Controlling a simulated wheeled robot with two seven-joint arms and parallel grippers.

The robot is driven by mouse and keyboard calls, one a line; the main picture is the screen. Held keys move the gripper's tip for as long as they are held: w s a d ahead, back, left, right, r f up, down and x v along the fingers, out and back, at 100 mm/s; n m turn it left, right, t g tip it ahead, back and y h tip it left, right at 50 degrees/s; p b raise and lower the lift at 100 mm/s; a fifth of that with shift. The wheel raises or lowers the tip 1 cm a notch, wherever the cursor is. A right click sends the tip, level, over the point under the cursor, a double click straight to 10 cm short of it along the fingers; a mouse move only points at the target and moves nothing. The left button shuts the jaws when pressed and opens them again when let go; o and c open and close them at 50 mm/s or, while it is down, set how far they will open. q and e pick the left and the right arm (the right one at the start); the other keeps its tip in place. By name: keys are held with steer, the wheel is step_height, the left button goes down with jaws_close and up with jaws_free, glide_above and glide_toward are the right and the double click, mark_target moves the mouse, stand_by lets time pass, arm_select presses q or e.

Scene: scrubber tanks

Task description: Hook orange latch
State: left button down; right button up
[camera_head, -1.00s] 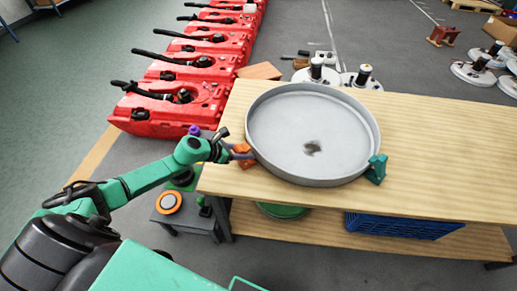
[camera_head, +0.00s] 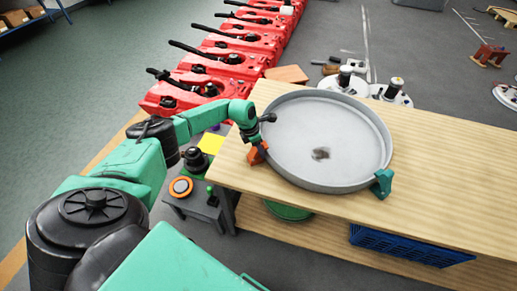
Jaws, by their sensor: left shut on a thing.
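A large round grey tank (camera_head: 345,120) with a dark stain on its floor lies on the wooden bench. The orange latch (camera_head: 256,155) is at the tank's left rim, low on the outer wall. A teal latch (camera_head: 382,184) is at its right front. My left gripper (camera_head: 259,147) reaches in from the left over the bench edge and is shut on the orange latch, beside the tank rim. The arm and fingers hide part of the latch, and I cannot tell whether it is hooked. My right gripper is not in view.
The wooden bench (camera_head: 440,165) has free room to the right. A blue crate (camera_head: 410,246) and a green round thing (camera_head: 287,211) are on its lower shelf. A grey control stand (camera_head: 204,205) with an orange button is left. Red tanks (camera_head: 215,80) line the back.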

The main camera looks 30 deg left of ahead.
mark_target(251, 154)
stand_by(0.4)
arm_select(q)
steer(key=c, duration=0.6)
jaws_free()
steer(key=shift+f, duration=0.1)
steer(key=shift+o, duration=1.2)
steer(key=shift+w, duration=0.1)
steer(key=b+v, duration=0.1)
steer(key=v, duration=1.3)
steer(key=shift+r+b, duration=0.3)
steer(key=shift+b, duration=0.05)
steer(key=shift+d, duration=0.15)
